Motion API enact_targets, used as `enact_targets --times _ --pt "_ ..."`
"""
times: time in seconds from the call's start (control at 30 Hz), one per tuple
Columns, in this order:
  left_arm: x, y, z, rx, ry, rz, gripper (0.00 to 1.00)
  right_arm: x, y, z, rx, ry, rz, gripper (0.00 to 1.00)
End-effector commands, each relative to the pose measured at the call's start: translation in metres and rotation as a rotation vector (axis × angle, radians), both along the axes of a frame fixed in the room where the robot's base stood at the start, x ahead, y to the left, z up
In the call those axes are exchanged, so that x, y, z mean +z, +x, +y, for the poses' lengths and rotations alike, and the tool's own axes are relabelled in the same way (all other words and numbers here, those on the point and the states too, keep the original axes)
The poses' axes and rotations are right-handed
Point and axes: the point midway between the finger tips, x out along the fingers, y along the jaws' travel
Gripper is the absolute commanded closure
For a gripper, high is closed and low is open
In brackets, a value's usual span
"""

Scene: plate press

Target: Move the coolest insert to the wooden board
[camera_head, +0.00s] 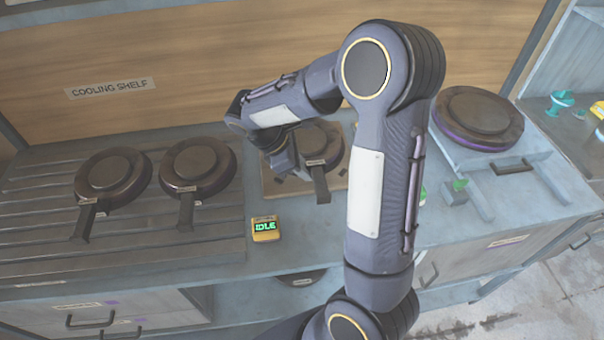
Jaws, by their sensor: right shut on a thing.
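A dark round insert (328,140) with a tagged handle (320,184) is over the brown wooden board (272,186). Whether it rests fully on the board is hard to tell. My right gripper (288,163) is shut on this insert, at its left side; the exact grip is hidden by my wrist. Two similar dark inserts lie on the slatted cooling shelf: one at the far left (112,172) and one beside it (198,163). Both handles point toward the front and carry small tags too small to read. My left gripper is not in view.
A yellow box (265,229) reads "IDLE" at the counter's front. A press with a dark round plate (478,113) stands at the right. A "COOLING SHELF" label (110,89) is on the back wall. My right arm covers the middle right counter.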

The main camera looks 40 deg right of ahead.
Motion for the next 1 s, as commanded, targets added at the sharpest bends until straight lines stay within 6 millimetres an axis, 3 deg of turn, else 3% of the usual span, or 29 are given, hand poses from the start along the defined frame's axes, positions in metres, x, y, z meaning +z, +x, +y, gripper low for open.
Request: enact_targets --times 0.2,0.53,0.57,0.7,1.0 --pt "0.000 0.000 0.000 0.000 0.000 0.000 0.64 -0.023 0.000 0.001 0.002 0.000 0.000 1.00" --pt "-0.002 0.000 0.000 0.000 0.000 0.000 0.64 -0.026 0.000 0.001 0.001 0.001 -0.001 1.00" --pt "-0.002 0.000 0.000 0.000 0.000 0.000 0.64 -0.026 0.000 0.002 0.002 0.002 0.002 0.81" --pt "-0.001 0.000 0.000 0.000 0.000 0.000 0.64 -0.025 0.000 0.002 0.002 0.002 0.002 0.64" --pt "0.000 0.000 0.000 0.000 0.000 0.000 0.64 -0.023 0.000 0.002 0.001 0.002 0.001 0.64"
